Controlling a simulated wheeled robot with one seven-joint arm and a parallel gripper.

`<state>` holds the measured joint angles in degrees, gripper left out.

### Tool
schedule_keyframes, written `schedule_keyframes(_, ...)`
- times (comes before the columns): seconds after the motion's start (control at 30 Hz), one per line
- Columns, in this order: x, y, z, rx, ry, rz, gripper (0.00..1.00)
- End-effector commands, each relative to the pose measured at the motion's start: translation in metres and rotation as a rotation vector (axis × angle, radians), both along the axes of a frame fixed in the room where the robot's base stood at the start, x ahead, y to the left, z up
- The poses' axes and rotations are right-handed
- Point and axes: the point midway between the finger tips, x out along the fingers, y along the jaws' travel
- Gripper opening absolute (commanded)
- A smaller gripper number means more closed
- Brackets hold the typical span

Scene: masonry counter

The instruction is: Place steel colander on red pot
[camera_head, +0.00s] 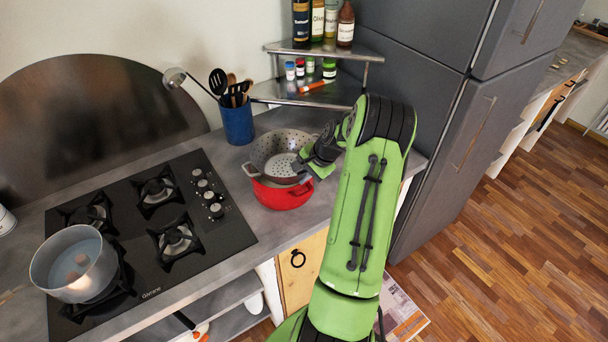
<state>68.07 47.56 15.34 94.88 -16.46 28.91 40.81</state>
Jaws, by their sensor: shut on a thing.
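The steel colander (266,148) is a grey bowl with small holes. It is at or just above the top of the red pot (281,198), slightly tilted; I cannot tell whether it rests on the pot. The red pot stands on the counter to the right of the stove, its upper part partly hidden by the colander. My gripper (302,170) is at the right side of the colander, shut on its rim. The fingertips are small and partly hidden by the colander's edge and my wrist.
A black gas stove (205,235) with a grey pot (72,264) is to the left. A blue utensil holder (238,123) stands behind the colander. A corner shelf (290,93) with bottles and jars is at the back. A grey fridge (455,110) bounds the right.

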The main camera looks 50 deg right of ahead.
Motion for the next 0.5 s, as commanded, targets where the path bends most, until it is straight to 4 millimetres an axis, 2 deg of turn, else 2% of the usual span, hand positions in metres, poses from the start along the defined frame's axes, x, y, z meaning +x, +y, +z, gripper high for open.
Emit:
schedule_keyframes(0.2,-0.0004,-0.0001,-0.0055,0.000,0.001,-0.001,0.00)
schedule_keyframes(0.23,-0.0011,0.0000,-0.0063,0.002,0.004,-0.002,0.12)
schedule_keyframes(0.37,-0.0023,0.0005,-0.0073,0.005,0.009,-0.003,0.32)
schedule_keyframes(0.5,-0.0040,0.0010,-0.0094,0.009,0.014,-0.005,0.33)
